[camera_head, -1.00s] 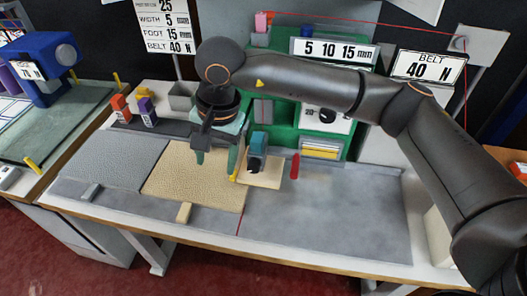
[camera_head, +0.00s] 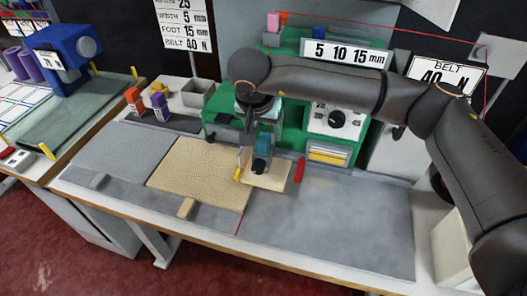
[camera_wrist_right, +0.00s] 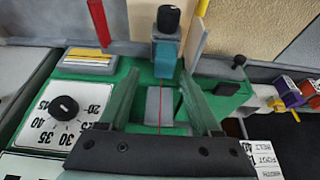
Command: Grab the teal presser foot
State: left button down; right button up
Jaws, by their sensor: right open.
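The teal presser foot (camera_head: 262,146) stands upright at the front of the green sewing machine (camera_head: 222,127), above a small pale plate (camera_head: 268,176). In the right wrist view the teal foot (camera_wrist_right: 165,60), with a black knob on top, shows just beyond my fingertips, centred between them. My right gripper (camera_head: 257,112) is close behind and above the foot. It is open, and its two fingers (camera_wrist_right: 160,82) are spread with nothing held between them. My left gripper is not in view.
A red lever (camera_head: 300,169) stands right of the foot and a yellow marker (camera_head: 238,174) left of it. Orange (camera_head: 133,98) and purple (camera_head: 160,105) feet stand at the back left beside a grey bin (camera_head: 198,93). The grey tabletop at front right (camera_head: 330,220) is clear.

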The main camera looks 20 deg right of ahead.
aim_at(263, 138)
jog(key=shift+a+x, duration=0.15)
jog(key=shift+x, duration=1.05)
jog(key=shift+a+x, duration=0.15)
jog(key=shift+x, duration=1)
jog(key=shift+w, duration=0.15)
grip_shut()
